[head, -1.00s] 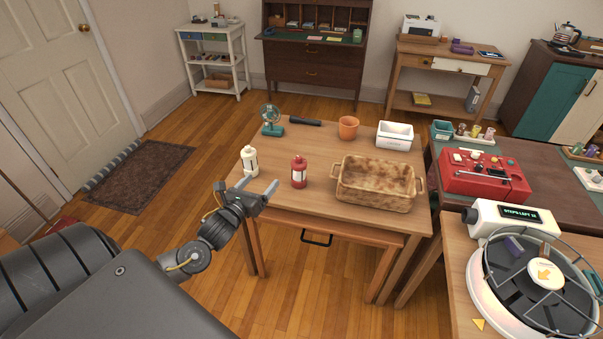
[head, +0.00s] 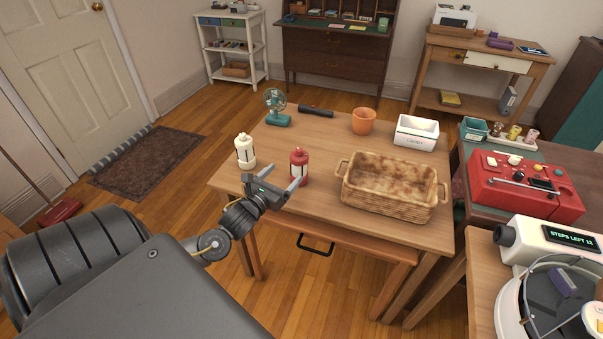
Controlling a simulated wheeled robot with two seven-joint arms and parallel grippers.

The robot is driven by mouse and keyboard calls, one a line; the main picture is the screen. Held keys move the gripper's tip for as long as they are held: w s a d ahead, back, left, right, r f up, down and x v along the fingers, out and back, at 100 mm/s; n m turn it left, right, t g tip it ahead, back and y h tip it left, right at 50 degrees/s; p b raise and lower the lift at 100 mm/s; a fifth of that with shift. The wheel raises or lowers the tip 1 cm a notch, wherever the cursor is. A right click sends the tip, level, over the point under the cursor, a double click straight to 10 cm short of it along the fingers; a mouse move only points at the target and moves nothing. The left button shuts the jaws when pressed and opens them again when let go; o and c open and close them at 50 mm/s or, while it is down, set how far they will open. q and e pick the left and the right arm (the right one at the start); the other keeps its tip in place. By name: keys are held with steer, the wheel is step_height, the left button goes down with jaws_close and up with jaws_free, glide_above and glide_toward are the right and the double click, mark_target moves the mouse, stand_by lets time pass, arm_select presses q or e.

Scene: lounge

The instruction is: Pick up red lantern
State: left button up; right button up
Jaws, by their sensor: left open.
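The red lantern (head: 299,161) stands upright on the wooden table (head: 330,218), left of the large basket. It has a red top and a pale middle band. My left gripper (head: 281,177) is open at the table's front edge, with its fingers pointing toward the lantern. One finger tip overlaps the lantern's lower part in the picture; I cannot tell whether it touches. Nothing is between the fingers that I can make out. My right gripper is not in view.
A cream lantern (head: 245,151) stands left of the red one. A brown basket (head: 391,201) is close on the right. Bare tabletop lies behind the red lantern.

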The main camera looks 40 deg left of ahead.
mark_target(293, 165)
arm_select(q)
steer(key=w, duration=0.5)
steer(key=shift+w+a, duration=0.15)
steer(key=shift+a, duration=0.15)
steer(key=shift+r, duration=0.1)
steer(key=w, duration=0.4)
steer(key=shift+w+a+r+p, duration=0.1)
steer(key=shift+w+p, duration=0.2)
steer(key=shift+p, duration=0.05)
steer(key=shift+w, duration=0.3)
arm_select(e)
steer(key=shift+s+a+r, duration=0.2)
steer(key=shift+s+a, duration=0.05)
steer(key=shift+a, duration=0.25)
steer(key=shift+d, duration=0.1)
arm_select(q)
steer(key=c, duration=1.2)
steer(key=shift+c, duration=0.3)
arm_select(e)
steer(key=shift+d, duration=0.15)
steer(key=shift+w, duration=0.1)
